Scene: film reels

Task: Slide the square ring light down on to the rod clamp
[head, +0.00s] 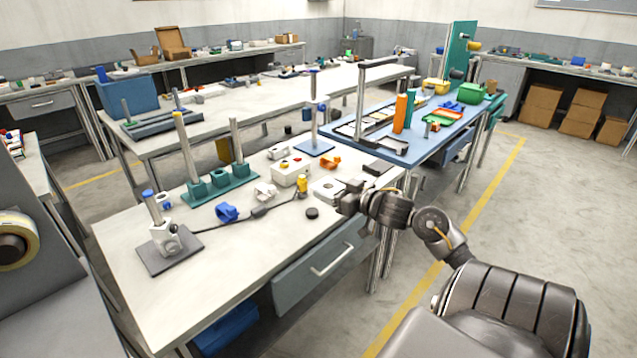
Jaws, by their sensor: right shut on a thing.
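The square ring light (327,188) is a flat white square with a round opening, at the right end of the white bench. My right gripper (346,201) is at its right edge and shut on it; the fingertips are small and partly hidden. I cannot tell whether the light touches the bench. The rod clamp (166,240) is a pale block low on a short upright rod (151,207) with a blue top. The rod stands on a dark base plate (170,251) at the bench's left front. My left gripper is not in view.
Between them lie a blue clamp (227,212), a black cable (262,211) with a yellow-topped part (302,185), and a black disc (312,213). The bench's front (240,270) is clear.

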